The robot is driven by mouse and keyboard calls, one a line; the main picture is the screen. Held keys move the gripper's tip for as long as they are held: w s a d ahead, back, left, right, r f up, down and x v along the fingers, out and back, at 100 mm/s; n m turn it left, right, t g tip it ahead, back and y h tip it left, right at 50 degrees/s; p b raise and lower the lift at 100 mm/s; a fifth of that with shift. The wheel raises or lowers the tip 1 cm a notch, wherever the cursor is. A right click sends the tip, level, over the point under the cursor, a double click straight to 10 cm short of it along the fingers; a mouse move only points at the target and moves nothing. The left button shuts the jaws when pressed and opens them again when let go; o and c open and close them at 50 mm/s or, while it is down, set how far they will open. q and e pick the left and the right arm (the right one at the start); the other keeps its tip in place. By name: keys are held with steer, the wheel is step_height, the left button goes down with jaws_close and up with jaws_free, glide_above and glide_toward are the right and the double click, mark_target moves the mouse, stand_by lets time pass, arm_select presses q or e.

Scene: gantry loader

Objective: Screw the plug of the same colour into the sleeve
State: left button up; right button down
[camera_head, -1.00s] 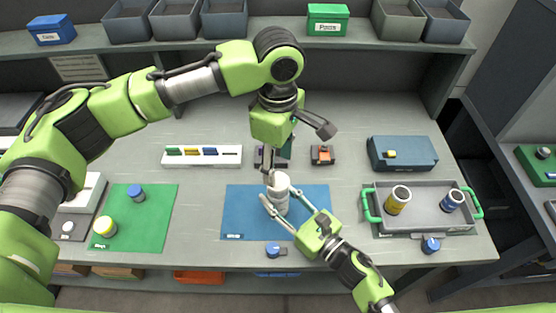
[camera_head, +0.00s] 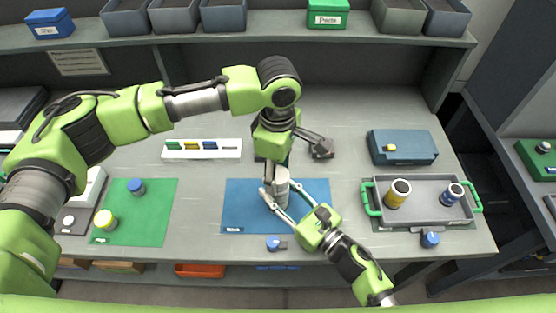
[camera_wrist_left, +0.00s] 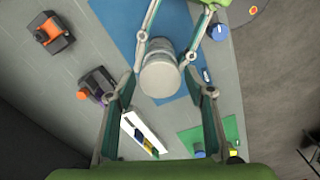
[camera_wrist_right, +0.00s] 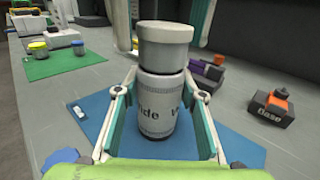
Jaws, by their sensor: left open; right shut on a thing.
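A white-grey sleeve (camera_wrist_right: 160,105) with dark lettering stands upright over the blue mat. A plain plug (camera_wrist_right: 166,45) of the same white-grey sits upright on its top; how deep it is screwed in I cannot tell. My right gripper (camera_head: 282,197) is shut on the sleeve's sides. My left gripper (camera_head: 293,163) is open above them, pointing down, its fingers spread wide. In the left wrist view the plug's round top (camera_wrist_left: 160,79) lies between the left fingertips, with a gap at both sides.
The grey tray (camera_head: 426,221) at right holds a yellow sleeve (camera_head: 398,194) and a blue sleeve (camera_head: 452,194). Yellow (camera_head: 106,220) and blue (camera_head: 136,187) plugs stand on the green mat. A white rack (camera_head: 202,157) and dark fixture blocks (camera_wrist_right: 280,109) stand behind the blue mat (camera_head: 240,195).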

arm_select(q)
steer(key=shift+f, duration=0.9)
